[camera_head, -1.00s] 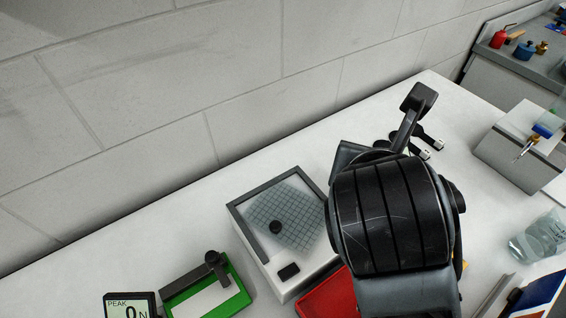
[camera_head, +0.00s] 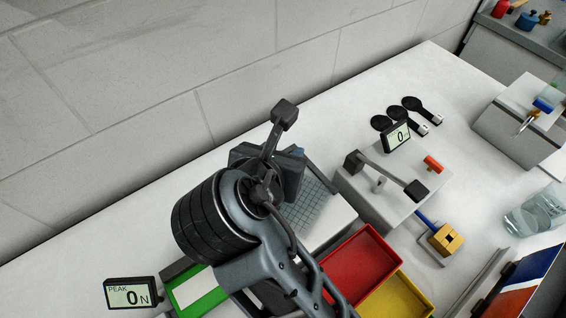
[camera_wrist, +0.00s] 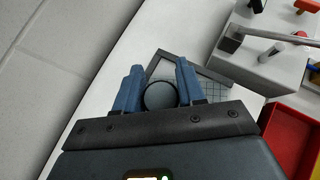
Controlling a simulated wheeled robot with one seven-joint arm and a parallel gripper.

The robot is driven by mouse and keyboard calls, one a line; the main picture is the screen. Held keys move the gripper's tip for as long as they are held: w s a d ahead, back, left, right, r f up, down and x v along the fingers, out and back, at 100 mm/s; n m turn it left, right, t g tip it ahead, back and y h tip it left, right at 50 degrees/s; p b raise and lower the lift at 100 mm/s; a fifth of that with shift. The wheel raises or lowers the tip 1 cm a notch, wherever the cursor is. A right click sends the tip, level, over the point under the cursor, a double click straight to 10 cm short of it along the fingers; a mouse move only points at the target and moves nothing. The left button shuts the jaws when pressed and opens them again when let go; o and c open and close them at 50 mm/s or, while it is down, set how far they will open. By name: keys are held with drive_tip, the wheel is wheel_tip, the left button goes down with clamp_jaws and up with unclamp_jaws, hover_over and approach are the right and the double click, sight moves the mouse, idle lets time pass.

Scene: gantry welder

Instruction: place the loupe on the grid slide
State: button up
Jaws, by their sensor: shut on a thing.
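My gripper (camera_wrist: 160,68) has its two blue fingers on either side of a round, dark-rimmed disc with a grey face, which looks like the loupe (camera_wrist: 160,96). The grid slide (camera_wrist: 216,86) shows in the wrist view behind and right of the fingers, in a dark frame. In the head view my arm covers the left part of the grid slide (camera_head: 314,198), and the gripper (camera_head: 288,166) is over or beside its far left side. The loupe is hidden there. I cannot tell whether it touches the slide.
A grey block with a lever and display (camera_head: 397,137) stands right of the slide. Red (camera_head: 362,268) and yellow (camera_head: 420,292) trays lie in front, a green tray (camera_head: 205,297) at left. Several black round-headed tools (camera_head: 411,103) lie behind. A wall (camera_head: 150,120) closes the back.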

drive_tip(key=shift+f, duration=1.85)
drive_tip(key=o, duration=1.1)
drive_tip(key=shift+f, duration=0.1)
drive_tip(key=shift+c, duration=0.2)
drive_tip(key=v, duration=1.2)
